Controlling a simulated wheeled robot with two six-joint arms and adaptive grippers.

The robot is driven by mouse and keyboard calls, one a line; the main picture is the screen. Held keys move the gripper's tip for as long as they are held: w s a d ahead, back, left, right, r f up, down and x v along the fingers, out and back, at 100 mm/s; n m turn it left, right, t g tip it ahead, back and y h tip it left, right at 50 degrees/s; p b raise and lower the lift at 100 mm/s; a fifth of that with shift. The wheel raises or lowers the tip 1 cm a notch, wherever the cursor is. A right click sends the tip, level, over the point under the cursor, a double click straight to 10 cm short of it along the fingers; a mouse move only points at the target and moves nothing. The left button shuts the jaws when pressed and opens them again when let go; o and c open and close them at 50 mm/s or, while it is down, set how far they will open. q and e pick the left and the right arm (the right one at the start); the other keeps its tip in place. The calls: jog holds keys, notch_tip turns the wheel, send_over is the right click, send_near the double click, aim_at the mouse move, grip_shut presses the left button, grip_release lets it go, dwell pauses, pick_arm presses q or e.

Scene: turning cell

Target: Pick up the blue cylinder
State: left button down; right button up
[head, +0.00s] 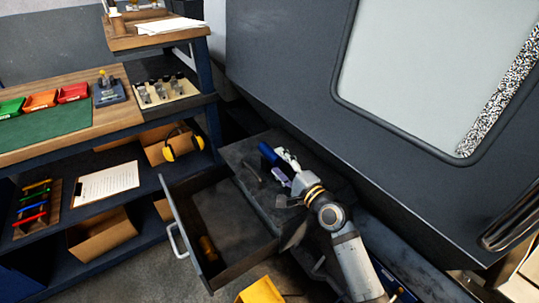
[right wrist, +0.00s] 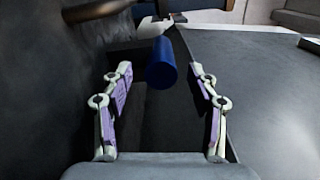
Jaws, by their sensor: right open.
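The blue cylinder (head: 268,153) is near the back of the dark cabinet top, just beyond my right gripper (head: 284,166) in the head view. In the right wrist view the cylinder (right wrist: 161,65) is dark blue, with its round end toward the camera. It appears centred between the fingertips of my right gripper (right wrist: 161,74), with a gap on both sides. The gripper is open and empty, with purple pads on pale fingers. I cannot tell whether the cylinder's near end is between the fingers or beyond them. My left gripper is not in view.
An open drawer (head: 172,195) juts out below the cabinet top, with a small brownish object (head: 208,246) inside. The large grey machine (head: 290,75) stands close behind the cabinet. A workbench (head: 120,115) with bins is at left. A yellow box (head: 262,291) is at the bottom.

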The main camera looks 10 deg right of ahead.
jog(key=shift+s+r, duration=0.1)
grip_shut()
dwell(0.4)
